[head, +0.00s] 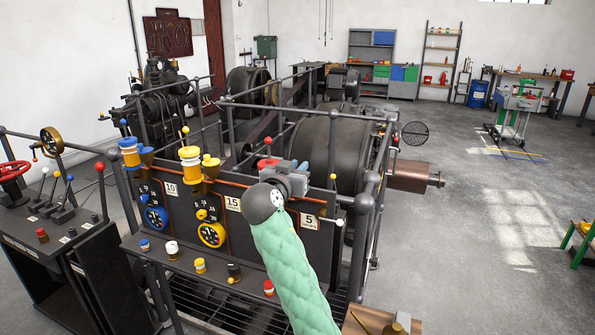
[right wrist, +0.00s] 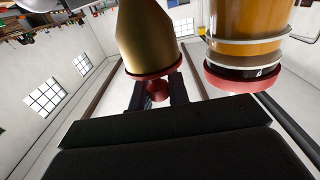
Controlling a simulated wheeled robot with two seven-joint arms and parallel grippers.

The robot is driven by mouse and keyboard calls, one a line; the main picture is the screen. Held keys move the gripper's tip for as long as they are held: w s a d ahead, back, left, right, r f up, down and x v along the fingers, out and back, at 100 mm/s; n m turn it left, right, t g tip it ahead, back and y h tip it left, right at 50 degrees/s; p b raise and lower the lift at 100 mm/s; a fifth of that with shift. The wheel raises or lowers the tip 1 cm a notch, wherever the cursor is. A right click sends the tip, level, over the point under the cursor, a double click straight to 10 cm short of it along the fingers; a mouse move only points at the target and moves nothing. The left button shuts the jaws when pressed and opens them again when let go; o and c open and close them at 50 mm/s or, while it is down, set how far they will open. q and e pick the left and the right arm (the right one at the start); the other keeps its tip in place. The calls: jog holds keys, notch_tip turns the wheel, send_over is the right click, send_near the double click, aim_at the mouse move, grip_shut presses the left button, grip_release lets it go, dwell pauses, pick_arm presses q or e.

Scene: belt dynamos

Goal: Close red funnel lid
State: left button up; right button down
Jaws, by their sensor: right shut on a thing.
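My right gripper (head: 289,180) is at the right end of the dark control panel, beside the red-capped oil cup (head: 268,163). In the right wrist view its two fingers (right wrist: 159,92) are shut on the small red knob of the red funnel lid (right wrist: 152,73). The lid lies across the wide mouth of the brass funnel (right wrist: 147,36), close against the rim; whether a thin gap is left I cannot tell. The amber oil cup (right wrist: 246,48) with a red band stands beside it. In the head view my gripper hides the funnel and lid. My left gripper is not in view.
Yellow (head: 190,153) and blue (head: 129,146) oil cups with funnels stand farther left along the panel. Rails with round posts (head: 363,203) enclose the machine's right side. A lever console (head: 60,225) stands at the left. Open floor lies to the right.

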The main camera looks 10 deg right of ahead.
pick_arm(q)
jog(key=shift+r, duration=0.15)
pick_arm(e)
jog(key=c, duration=1.3)
grip_release()
jog(key=shift+c, duration=0.2)
jog(key=shift+s+a, duration=0.1)
jog(key=shift+s+a+f, duration=0.1)
jog(key=shift+s+a, duration=0.1)
jog(key=shift+s, duration=0.05)
pick_arm(q)
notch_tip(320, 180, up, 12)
jog(key=b, duration=0.3)
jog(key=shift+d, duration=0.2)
pick_arm(e)
jog(key=v, duration=0.6)
jog(key=shift+s+a, duration=0.25)
jog(key=shift+s, duration=0.1)
